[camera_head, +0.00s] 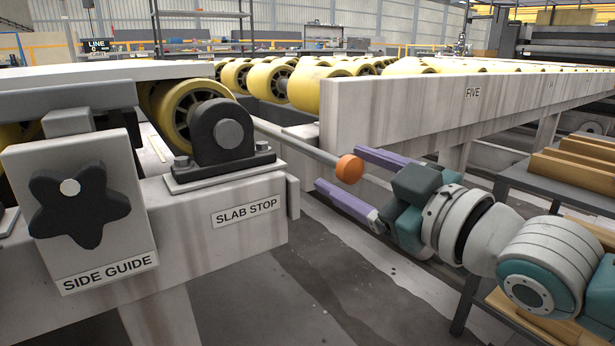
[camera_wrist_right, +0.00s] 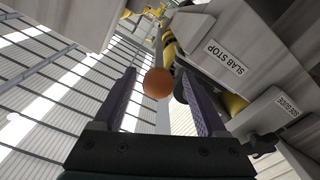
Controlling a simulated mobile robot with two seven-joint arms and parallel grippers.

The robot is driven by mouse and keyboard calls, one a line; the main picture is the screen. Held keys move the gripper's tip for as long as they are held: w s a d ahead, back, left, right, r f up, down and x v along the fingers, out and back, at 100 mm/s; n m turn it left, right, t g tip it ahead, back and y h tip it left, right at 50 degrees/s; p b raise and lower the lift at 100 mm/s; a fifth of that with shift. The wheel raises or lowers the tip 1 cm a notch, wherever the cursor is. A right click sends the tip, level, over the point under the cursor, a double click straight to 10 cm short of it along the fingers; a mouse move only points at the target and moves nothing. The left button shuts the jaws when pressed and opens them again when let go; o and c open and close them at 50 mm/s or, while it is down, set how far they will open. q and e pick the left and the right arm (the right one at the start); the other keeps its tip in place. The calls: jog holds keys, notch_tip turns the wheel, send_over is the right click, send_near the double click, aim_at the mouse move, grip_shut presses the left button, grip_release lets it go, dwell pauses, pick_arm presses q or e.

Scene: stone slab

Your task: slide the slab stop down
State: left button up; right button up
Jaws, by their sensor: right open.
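The slab stop shows as a grey rod (camera_head: 295,138) ending in an orange round knob (camera_head: 349,169). The rod sticks out to the right from near the black bearing block, above the white "SLAB STOP" label (camera_head: 247,212). My right gripper (camera_head: 336,170) comes in from the right with its two purple fingers apart. The knob is between or close to the fingertips in the head view. In the right wrist view the knob (camera_wrist_right: 157,83) lies between the open fingers (camera_wrist_right: 160,88); contact is not visible. My left gripper is not in view.
A "SIDE GUIDE" box with a black star knob (camera_head: 80,204) stands at the left. Yellow rollers (camera_head: 270,78) line the conveyor behind a long pale side beam (camera_head: 420,107). A rack with wooden boards (camera_head: 575,170) is at the right. The floor below the knob is clear.

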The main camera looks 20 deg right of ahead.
jog(key=p+v, duration=0.3)
jog(key=v, duration=0.6)
jog(key=shift+s+p, duration=0.15)
jog(key=shift+p, duration=0.2)
jog(key=shift+r, duration=0.1)
